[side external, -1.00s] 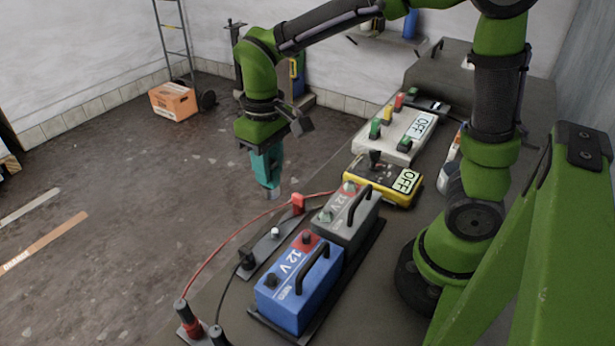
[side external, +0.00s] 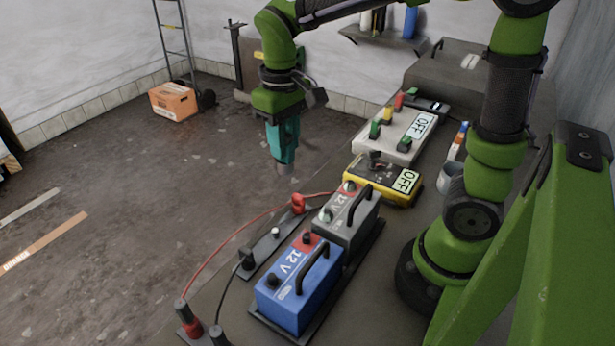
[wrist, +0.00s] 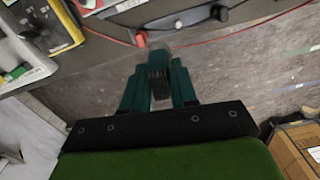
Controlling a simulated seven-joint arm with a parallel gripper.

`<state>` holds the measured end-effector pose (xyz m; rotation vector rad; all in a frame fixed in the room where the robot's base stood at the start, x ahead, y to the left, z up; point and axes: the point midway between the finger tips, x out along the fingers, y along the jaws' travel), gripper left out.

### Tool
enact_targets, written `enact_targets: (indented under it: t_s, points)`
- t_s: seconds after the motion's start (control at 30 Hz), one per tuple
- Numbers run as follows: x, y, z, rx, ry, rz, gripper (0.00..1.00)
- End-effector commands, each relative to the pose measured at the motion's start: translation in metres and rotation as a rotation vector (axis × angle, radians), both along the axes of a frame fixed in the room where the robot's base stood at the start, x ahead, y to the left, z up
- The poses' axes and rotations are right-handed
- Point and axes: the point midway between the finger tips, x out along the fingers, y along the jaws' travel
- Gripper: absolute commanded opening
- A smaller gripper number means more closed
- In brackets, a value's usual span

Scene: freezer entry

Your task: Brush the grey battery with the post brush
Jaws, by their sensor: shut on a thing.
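The grey battery (side external: 349,222) stands upright on the bench, directly behind the blue battery (side external: 298,290), with a black handle and terminals on top. My gripper (side external: 284,158) hangs above and to the left of the grey battery, apart from it. Its teal fingers are shut on the post brush (side external: 284,169), whose greyish tip points down. In the wrist view the brush (wrist: 158,80) shows dark between the two fingers of my gripper (wrist: 158,88), with a pale, blurred end. The brush touches no battery post.
A yellow tester (side external: 383,182) reading OFF and a white unit (side external: 396,135) with coloured knobs stand behind the grey battery. A red clamp (side external: 298,203) on a red cable and a dark strip (side external: 268,245) lie left of the batteries. Open floor lies further left.

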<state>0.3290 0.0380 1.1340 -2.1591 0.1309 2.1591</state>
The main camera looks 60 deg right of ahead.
Motion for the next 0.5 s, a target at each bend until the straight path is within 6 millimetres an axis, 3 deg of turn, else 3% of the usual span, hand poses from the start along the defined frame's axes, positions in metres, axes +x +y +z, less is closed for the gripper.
enact_targets:
  t_s: [0.1,0.23,0.4,0.5]
  points:
    - [-0.025,-0.044,0.01,0.0,-0.004,-0.143,0.0]
    - [-0.058,-0.077,0.012,0.001,-0.003,-0.281,0.0]
    - [-0.091,-0.094,0.005,-0.001,0.0,-0.387,0.0]
    - [-0.097,-0.093,0.001,-0.001,0.002,-0.4,0.0]
